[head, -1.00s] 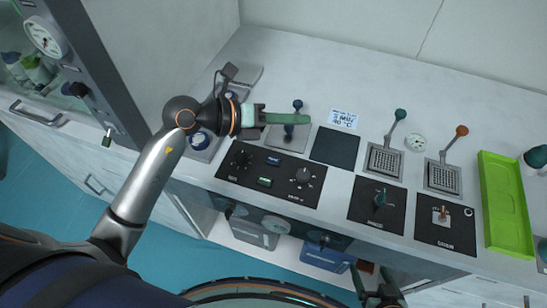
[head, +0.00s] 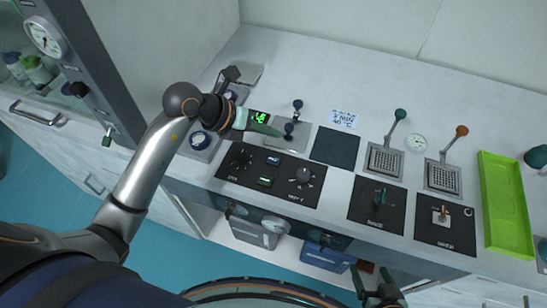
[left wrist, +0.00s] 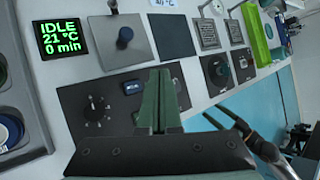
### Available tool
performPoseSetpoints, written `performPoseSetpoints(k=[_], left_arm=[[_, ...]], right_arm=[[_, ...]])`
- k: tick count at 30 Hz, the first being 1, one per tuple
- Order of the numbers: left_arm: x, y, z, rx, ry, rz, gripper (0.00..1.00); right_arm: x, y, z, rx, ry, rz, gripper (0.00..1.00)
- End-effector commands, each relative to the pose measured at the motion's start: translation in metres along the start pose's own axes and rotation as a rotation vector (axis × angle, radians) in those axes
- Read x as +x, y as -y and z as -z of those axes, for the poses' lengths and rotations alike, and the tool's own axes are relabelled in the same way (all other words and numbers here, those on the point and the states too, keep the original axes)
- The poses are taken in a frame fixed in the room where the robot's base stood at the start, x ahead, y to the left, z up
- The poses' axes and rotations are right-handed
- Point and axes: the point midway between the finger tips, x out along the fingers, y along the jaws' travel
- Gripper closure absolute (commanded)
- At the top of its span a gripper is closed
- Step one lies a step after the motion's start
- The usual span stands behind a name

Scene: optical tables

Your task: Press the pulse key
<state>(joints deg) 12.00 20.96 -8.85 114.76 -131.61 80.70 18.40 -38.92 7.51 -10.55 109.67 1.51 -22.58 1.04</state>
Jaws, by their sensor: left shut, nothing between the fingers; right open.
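A black panel (head: 270,178) on the bench carries two small keys, one blue (head: 273,160) and one green (head: 265,182), with a dark knob on each side. I cannot read which is the pulse key. My left gripper (head: 279,134) is shut and empty, above the bench just behind the panel, its green fingers pointing right. In the left wrist view the blue key (left wrist: 132,88) shows just left of the fingers, which partly hide the panel. My right gripper (head: 380,296) is open, low at the front, away from the panel.
A lit display (left wrist: 63,38) reads IDLE, 21 °C, 0 min. A metal plate with a blue-knobbed stick (head: 289,129) stands by the left fingertips. A dark square pad (head: 335,147), two levers and a green tray (head: 506,205) lie to the right.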

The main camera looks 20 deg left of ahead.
Motion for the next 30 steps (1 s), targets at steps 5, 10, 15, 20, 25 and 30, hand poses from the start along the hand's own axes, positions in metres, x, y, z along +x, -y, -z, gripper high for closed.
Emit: performPoseSetpoints(k=[5, 10, 15, 20, 25, 30], left_arm=[[0.017, -0.012, 0.013, -0.001, -0.001, 0.0, 1.0], [0.035, -0.026, 0.026, -0.002, 0.0, 0.0, 1.0], [0.049, -0.037, 0.036, 0.001, -0.001, -0.002, 1.0], [0.056, -0.041, 0.041, 0.001, 0.0, -0.001, 1.0], [0.056, -0.041, 0.041, 0.001, 0.0, -0.001, 1.0], [0.056, -0.041, 0.041, 0.001, 0.0, -0.001, 1.0]], right_arm=[[0.007, -0.001, -0.007, 0.0, -0.003, 0.0, 0.18], [0.025, -0.002, -0.026, 0.0, -0.001, 0.0, 0.18], [0.036, -0.003, -0.04, 0.0, 0.002, 0.0, 0.18], [0.04, -0.003, -0.044, 0.0, 0.002, 0.0, 0.18], [0.039, -0.003, -0.043, 0.0, 0.001, 0.0, 0.18], [0.039, -0.003, -0.043, 0.0, 0.001, 0.0, 0.18]])
